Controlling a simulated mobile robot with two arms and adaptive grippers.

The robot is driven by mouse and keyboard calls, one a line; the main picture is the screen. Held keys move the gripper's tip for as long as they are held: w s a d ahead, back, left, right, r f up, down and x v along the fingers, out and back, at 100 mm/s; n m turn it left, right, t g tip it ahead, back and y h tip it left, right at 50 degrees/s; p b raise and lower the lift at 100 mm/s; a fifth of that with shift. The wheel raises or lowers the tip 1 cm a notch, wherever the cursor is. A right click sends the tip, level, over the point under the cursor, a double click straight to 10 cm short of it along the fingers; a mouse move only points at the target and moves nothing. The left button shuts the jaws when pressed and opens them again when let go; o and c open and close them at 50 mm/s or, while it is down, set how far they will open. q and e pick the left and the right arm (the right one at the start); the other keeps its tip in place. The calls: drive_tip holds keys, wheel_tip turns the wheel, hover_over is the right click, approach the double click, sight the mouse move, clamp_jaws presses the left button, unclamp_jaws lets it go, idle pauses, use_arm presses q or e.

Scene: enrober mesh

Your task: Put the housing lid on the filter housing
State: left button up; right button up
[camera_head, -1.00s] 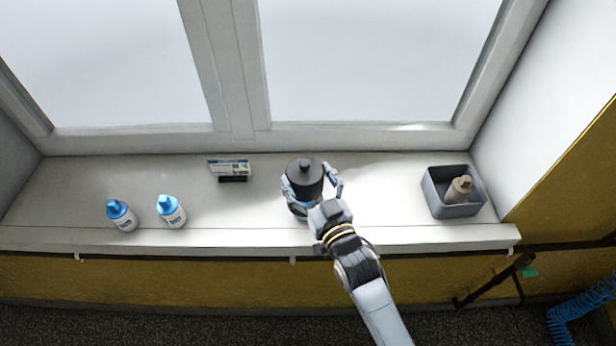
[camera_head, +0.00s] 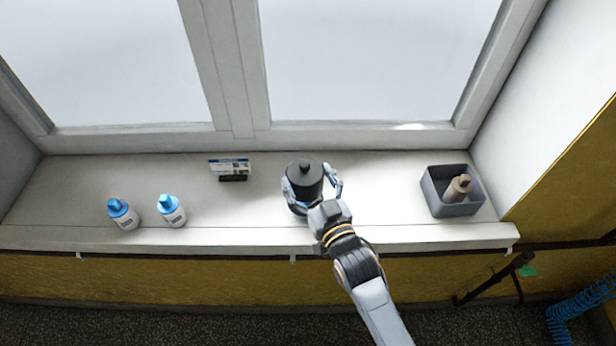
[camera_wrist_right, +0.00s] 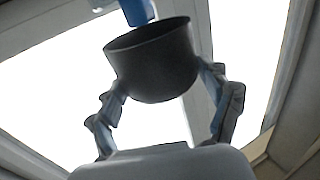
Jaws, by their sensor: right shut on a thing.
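The housing lid (camera_head: 304,182) is a dark grey cylinder with a small knob on top. My right gripper (camera_head: 314,186) is shut on it, one finger on each side, above the middle of the sill near its front. In the right wrist view the lid (camera_wrist_right: 155,68) shows as a dark cup between the fingers of my right gripper (camera_wrist_right: 166,92). A blue part (camera_wrist_right: 137,10) shows at its open rim; whether it is inside the rim or beyond it, I cannot tell. The filter housing is mostly hidden under the lid and gripper. My left gripper is out of view.
Two white bottles with blue caps (camera_head: 123,215) (camera_head: 171,211) stand at the left of the sill (camera_head: 250,215). A small labelled card stand (camera_head: 230,168) is at the back. A grey bin (camera_head: 452,207) holding a brownish bottle (camera_head: 458,188) is at the right. The sill between lid and bin is clear.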

sight(313, 200)
drive_tip(key=shift+f, duration=0.1)
idle(0.3)
drive_tip(key=shift+f+b, duration=0.8)
drive_tip(key=shift+f, duration=0.3)
drive_tip(key=shift+f, duration=0.3)
drive_tip(key=shift+f+b, duration=0.7)
drive_tip(key=shift+f, duration=0.05)
drive_tip(key=o, duration=1.1)
drive_tip(key=shift+f, duration=0.1)
